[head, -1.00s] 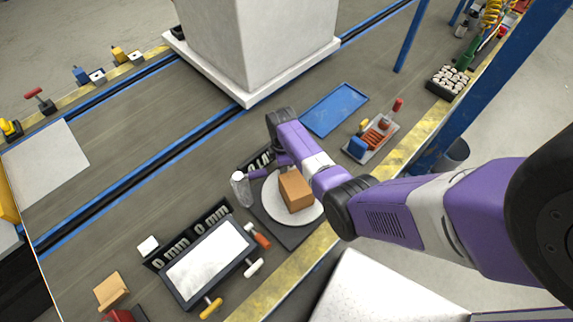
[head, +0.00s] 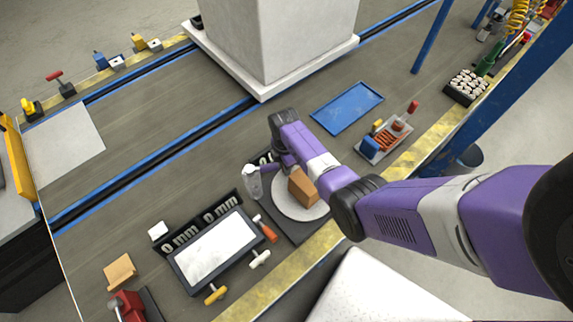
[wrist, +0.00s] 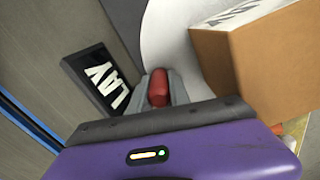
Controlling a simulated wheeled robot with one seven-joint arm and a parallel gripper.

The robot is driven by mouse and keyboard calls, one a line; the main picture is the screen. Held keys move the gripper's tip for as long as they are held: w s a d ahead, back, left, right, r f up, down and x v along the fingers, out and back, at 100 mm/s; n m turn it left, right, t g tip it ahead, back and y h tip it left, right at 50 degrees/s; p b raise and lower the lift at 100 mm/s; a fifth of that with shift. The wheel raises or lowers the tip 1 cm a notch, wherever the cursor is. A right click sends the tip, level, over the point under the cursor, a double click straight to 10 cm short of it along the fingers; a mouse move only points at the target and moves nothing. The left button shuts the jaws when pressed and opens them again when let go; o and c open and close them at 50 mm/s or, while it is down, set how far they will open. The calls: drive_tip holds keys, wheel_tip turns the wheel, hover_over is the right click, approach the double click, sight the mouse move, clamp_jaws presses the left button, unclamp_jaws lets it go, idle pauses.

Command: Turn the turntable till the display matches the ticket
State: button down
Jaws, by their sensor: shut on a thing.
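The turntable is a white disc (head: 302,213) on a dark square base (head: 300,236). A brown box (head: 302,187) sits on the disc, and the box (wrist: 262,55) also shows large at right in the wrist view. My gripper (wrist: 158,90) is shut on a small red knob (wrist: 158,86) at the disc's edge. In the head view my gripper (head: 253,183) is left of the disc. I cannot identify the ticket.
A dark-framed panel (head: 178,265) with "0 mm 0 mm" lettering and coloured handles lies left of the turntable. A blue tray (head: 347,107) and a tray of small parts (head: 385,140) lie to the right. A large white column (head: 285,85) stands behind.

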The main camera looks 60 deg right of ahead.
drive_tip(key=shift+a, duration=0.1)
idle(0.4)
drive_tip(key=c, duration=1.2)
unclamp_jaws()
wheel_tip(320, 180, up, 8)
drive_tip(key=shift+f+p, duration=0.15)
drive_tip(key=shift+p, duration=0.5)
